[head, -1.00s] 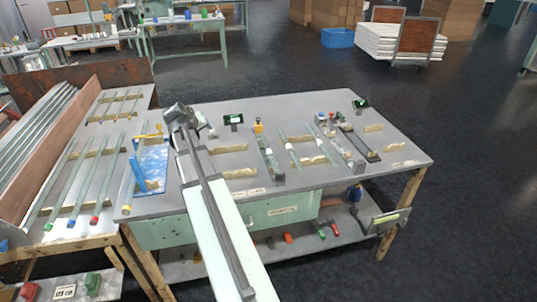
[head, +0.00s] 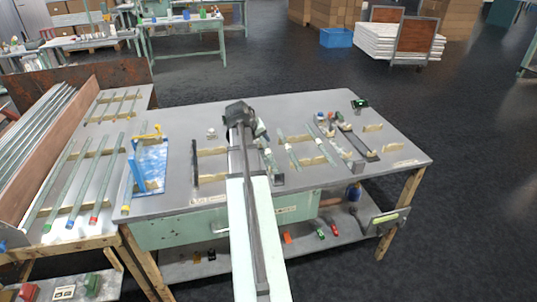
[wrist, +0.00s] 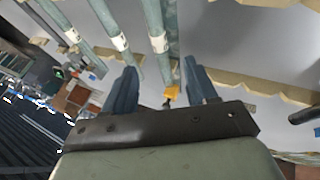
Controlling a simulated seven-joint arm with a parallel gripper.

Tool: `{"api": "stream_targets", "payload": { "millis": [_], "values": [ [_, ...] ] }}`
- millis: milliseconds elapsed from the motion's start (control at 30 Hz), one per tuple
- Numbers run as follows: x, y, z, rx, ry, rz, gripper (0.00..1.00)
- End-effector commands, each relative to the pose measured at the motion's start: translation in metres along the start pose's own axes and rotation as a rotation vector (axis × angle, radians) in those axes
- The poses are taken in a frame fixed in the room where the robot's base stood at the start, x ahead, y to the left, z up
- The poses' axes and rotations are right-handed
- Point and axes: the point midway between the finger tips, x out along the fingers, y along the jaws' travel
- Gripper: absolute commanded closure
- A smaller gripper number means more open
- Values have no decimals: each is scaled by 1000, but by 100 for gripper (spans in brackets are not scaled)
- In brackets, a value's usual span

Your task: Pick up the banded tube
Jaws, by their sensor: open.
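Several pale green glass tubes with white bands lie side by side in the wrist view. One banded tube (wrist: 158,43) runs between my fingers from the top of the picture, with a yellow piece (wrist: 172,92) near its lower end. Two more banded tubes (wrist: 120,42) (wrist: 72,35) lie to its left. I cannot tell which one the task means. My gripper (wrist: 160,66) is open, its blue fingers apart on either side of the nearest tube; contact cannot be judged. In the head view my gripper (head: 262,130) is over the middle of the table and partly hides a tube (head: 268,156).
Cream notched rests (wrist: 280,80) lie right of my gripper in the wrist view. In the head view, more tubes (head: 288,151) lie to the right on the table (head: 400,145). A blue stand (head: 150,165) is on the left. The table's right front corner is clear.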

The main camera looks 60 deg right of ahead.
Motion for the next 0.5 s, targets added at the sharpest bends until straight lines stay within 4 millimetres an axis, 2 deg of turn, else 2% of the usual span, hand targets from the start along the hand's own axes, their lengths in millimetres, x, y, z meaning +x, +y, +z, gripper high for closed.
{"api": "stream_targets", "payload": {
  "millis": [100,200,500],
  "values": [
    [19,0,0,1,-2,0,43],
    [29,0,-1,0,1,0,43],
    [41,0,0,0,1,0,43]
  ]
}}
